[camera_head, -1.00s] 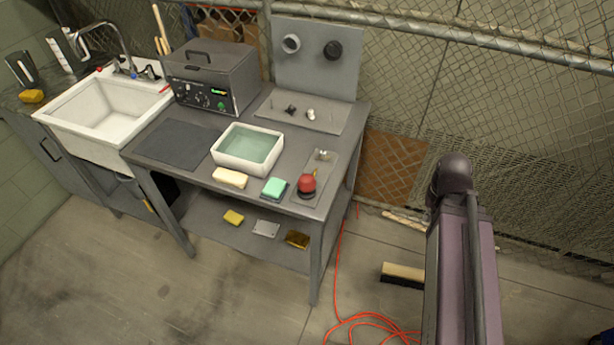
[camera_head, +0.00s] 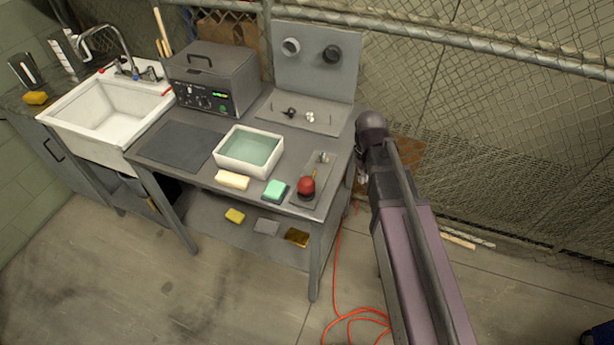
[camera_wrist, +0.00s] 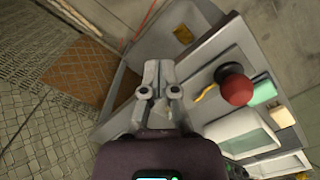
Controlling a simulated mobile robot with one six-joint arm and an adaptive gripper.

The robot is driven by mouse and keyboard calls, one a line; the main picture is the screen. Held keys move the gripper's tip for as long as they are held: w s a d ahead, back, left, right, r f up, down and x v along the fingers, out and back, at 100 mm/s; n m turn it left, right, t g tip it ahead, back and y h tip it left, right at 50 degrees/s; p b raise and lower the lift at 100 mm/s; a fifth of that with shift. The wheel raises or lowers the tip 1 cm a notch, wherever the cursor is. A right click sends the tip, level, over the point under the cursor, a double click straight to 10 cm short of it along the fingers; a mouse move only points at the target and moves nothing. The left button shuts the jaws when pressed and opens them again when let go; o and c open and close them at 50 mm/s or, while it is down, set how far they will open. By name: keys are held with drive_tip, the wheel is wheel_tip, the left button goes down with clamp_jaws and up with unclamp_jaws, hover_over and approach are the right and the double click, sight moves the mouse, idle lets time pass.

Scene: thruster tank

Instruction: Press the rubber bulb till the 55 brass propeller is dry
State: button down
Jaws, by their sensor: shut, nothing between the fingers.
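The red rubber bulb (camera_head: 306,186) sits on a small grey plate (camera_head: 304,200) at the bench's front right corner. It also shows in the wrist view (camera_wrist: 236,88), right of my gripper, with a yellowish nozzle (camera_wrist: 205,93) beside it. A small metallic part (camera_head: 323,157) stands at the back of that plate; it is too small to tell whether it is the 55 brass propeller. My gripper (camera_wrist: 158,80) is shut and empty, apart from the bulb and off the bench's right edge. In the head view my arm mostly hides it.
A white basin of greenish water (camera_head: 250,150) stands left of the bulb, with a cream sponge (camera_head: 231,180) and a green sponge (camera_head: 275,191) in front. A control box (camera_head: 213,80) and a plate with small parts (camera_head: 303,112) are behind. A mesh fence closes the back.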

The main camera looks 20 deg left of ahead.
sight(305, 180)
drive_tip(key=a+r+n+p, duration=0.1)
drive_tip(key=a+n, duration=0.1)
drive_tip(key=a, duration=0.3)
drive_tip(key=a+r+n+p, duration=0.1)
drive_tip(key=a+n, duration=0.1)
drive_tip(key=a, duration=0.4)
drive_tip(key=a+r+n+p, duration=0.1)
drive_tip(key=a+n, duration=0.1)
drive_tip(key=a, duration=0.4)
drive_tip(key=shift+s+a+r+h, duration=0.1)
drive_tip(key=shift+a+r+h, duration=0.05)
drive_tip(key=shift+r+h, duration=0.15)
drive_tip(key=shift+s+a+n, duration=0.15)
drive_tip(key=shift+a+n, duration=0.15)
drive_tip(key=shift+a, duration=0.15)
drive_tip(key=shift+f, duration=0.15)
drive_tip(key=shift+s+d+f+b, duration=0.1)
drive_tip(key=shift+d+f+b, duration=0.1)
drive_tip(key=shift+f+b, duration=1.55)
drive_tip(key=shift+d+f+b, duration=0.15)
drive_tip(key=shift+f+b, duration=1.45)
drive_tip(key=shift+b, duration=0.1)
